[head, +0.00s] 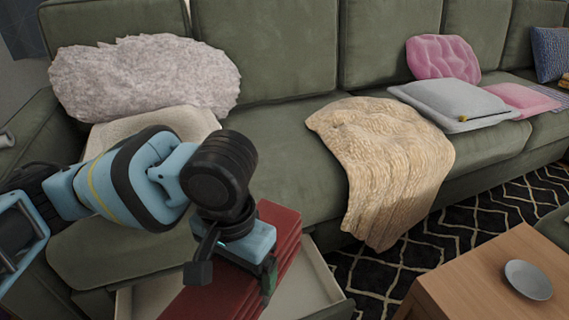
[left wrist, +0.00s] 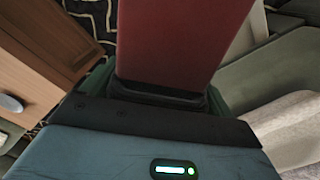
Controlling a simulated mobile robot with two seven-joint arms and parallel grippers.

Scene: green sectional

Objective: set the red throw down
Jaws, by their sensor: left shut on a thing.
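The red throw (head: 284,237) is a folded, dark red bundle at the lower middle of the head view. My left gripper (head: 268,280) is shut on the throw. The throw is over or in an open, pale-lined drawer (head: 318,284) at the front of the green sofa; I cannot tell whether it touches the drawer floor. In the left wrist view the throw (left wrist: 180,40) extends straight out from the jaws, and its far end is out of frame. My right gripper is not in view.
The green sofa (head: 290,135) carries a tan throw (head: 385,165), a fluffy pale pillow (head: 145,78), and grey (head: 455,98) and pink (head: 443,58) cushions. A wooden table (head: 480,285) with a small grey dish (head: 528,279) stands at right. A patterned black rug (head: 490,205) lies between.

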